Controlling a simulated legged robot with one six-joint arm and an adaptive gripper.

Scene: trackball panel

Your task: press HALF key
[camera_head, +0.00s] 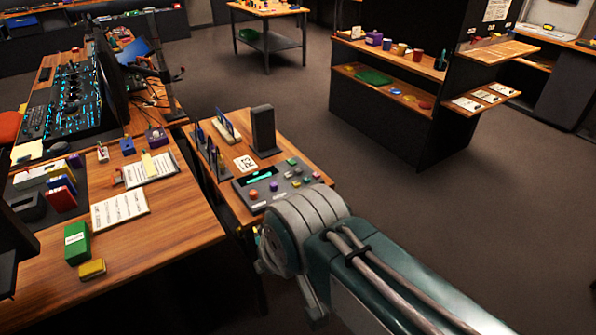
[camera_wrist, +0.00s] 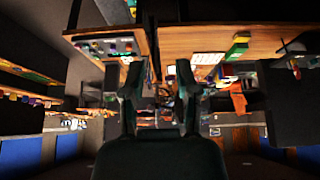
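The grey control panel (camera_head: 284,191) lies on a small wooden table in the head view, with a lit green display (camera_head: 260,177) and several small coloured keys (camera_head: 293,161). The key labels are too small to read, so I cannot tell which is the HALF key. What looks like the same panel (camera_wrist: 108,47) shows upside down at the upper left of the wrist view. My gripper (camera_wrist: 158,78) has its two fingers spread apart, with nothing between them. In the head view my arm stands in front of the panel and hides the gripper.
A black upright box (camera_head: 263,131) and thin upright boards (camera_head: 217,159) stand behind the panel. A larger desk (camera_head: 190,208) with papers and a green box (camera_head: 77,243) is on the left. Open floor (camera_head: 400,215) lies to the right, before a dark shelf unit (camera_head: 375,120).

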